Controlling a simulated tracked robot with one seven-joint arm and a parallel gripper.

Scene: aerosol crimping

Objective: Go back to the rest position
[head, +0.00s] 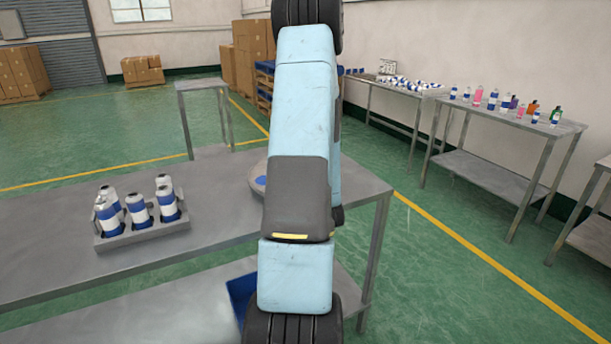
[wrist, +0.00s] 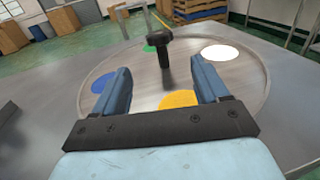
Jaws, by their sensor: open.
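My gripper (wrist: 160,92) is open in the wrist view, with its two blue fingers apart and nothing held between them. It is above a round metal turntable (wrist: 235,88) on the steel table. The turntable has a dark knob (wrist: 159,45) on a post at its middle, plus blue, green, white and yellow discs. In the head view my arm crosses the middle of the picture and hides most of the turntable (head: 257,180). The gripper itself does not show there.
A grey tray (head: 145,234) with several white and blue aerosol cans stands on the left of the steel table (head: 225,225). A blue bin (head: 240,290) is on the lower shelf. Side tables (head: 510,117) with bottles line the right wall. Green floor lies clear between.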

